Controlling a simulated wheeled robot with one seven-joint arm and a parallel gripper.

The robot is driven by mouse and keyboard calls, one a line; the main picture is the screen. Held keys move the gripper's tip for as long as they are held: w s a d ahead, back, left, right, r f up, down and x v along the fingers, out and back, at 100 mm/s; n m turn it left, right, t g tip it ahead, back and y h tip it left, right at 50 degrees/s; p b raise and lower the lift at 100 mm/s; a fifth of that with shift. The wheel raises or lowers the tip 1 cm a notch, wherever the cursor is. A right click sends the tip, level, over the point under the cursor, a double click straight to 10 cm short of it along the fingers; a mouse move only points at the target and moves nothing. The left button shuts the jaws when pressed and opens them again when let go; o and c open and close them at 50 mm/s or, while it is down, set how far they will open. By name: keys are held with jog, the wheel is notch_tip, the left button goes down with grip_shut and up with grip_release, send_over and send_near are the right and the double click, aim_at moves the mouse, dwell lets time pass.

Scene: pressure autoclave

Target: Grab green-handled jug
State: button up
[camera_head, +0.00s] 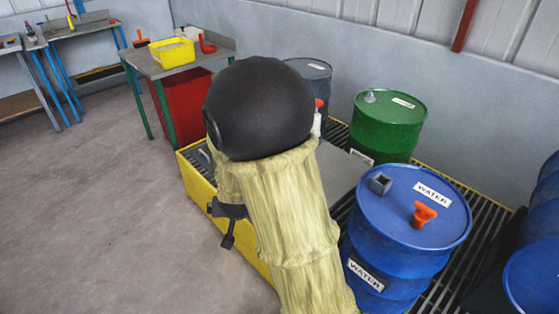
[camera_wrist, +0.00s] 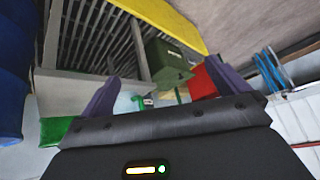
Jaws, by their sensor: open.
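My gripper (camera_wrist: 158,92) shows in the wrist view with its two purple fingers spread wide apart, open. A pale, whitish-teal object (camera_wrist: 125,103) shows just beyond the left finger, partly hidden by the gripper; I cannot tell whether it is the green-handled jug. In the head view, a white container with a red top (camera_head: 317,124) shows just right of my arm, mostly hidden behind it. No green handle can be made out. My arm's padded yellow sleeve and black round end block the middle of the head view, hiding the fingers.
A blue water drum (camera_head: 413,215) stands at right, with a green drum (camera_head: 387,125) behind it, both on a slatted yellow-edged platform (camera_head: 196,195). Floor at left is clear.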

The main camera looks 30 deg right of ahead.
jog(key=w+d+f+m+t+h+b, duration=0.2)
jog(key=w+d+h, duration=0.5)
jog(key=h, duration=0.6)
jog(key=d+m+t+b, duration=0.1)
jog(key=d+m+t, duration=0.1)
jog(key=m, duration=0.1)
jog(key=shift+f+m+b, duration=0.3)
jog(key=shift+f+m, duration=0.1)
jog(key=shift+w+d, duration=0.1)
jog(key=shift+w, duration=0.1)
